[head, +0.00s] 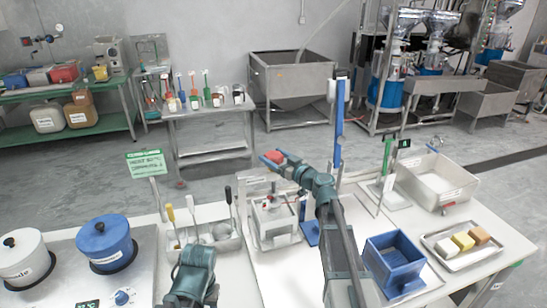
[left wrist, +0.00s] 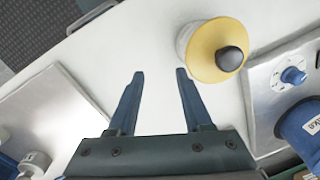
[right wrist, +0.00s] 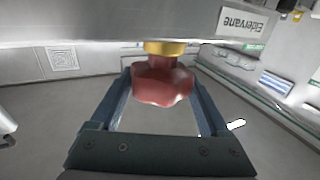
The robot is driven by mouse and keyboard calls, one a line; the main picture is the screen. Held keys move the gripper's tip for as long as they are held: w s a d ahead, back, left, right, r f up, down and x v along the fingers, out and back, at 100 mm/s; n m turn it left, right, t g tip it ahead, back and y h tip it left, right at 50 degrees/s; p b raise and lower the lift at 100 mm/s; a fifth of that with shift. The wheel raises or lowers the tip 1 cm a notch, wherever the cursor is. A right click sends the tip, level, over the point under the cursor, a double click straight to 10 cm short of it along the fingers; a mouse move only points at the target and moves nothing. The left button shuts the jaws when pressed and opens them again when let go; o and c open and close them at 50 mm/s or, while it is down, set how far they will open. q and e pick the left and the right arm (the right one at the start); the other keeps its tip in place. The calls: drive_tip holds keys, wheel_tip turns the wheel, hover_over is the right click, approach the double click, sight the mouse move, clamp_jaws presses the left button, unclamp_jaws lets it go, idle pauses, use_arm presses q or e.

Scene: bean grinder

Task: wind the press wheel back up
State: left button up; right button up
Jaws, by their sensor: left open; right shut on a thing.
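The press wheel shows as a red lobed knob with a yellow collar (right wrist: 163,82) in the right wrist view, under a grey beam. My right gripper (head: 270,159) is shut on it, with one blue finger at each side. In the head view the red wheel (head: 277,156) is partly hidden by the gripper. A clear-sided press-like frame (head: 275,222) stands on the table below; its link to the wheel cannot be made out. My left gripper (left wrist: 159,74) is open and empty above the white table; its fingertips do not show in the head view.
A yellow-lidded jar (left wrist: 216,50) stands close to my left gripper's fingers. A white pot (head: 22,262) and a blue pot (head: 105,243) stand at left. A blue box (head: 394,264) and a tray of blocks (head: 437,248) are at right. A blue post (head: 338,130) rises behind my right arm.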

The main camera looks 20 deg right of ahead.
drive_tip(key=n+g+y, duration=0.4)
drive_tip(key=y, duration=0.1)
drive_tip(key=shift+w+d+y, duration=0.2)
drive_tip(key=shift+y, duration=0.1)
drive_tip(key=shift+s+a+n+g+y, duration=0.15)
drive_tip(key=shift+n+g+y, duration=1.15)
drive_tip(key=shift+n+g, duration=0.55)
drive_tip(key=shift+g, duration=0.45)
drive_tip(key=o, duration=1.2)
drive_tip(key=shift+s, duration=0.1)
drive_tip(key=v, duration=1.3)
drive_tip(key=shift+s+d+f, duration=0.1)
drive_tip(key=shift+d+f, duration=0.1)
drive_tip(key=shift+d, duration=0.15)
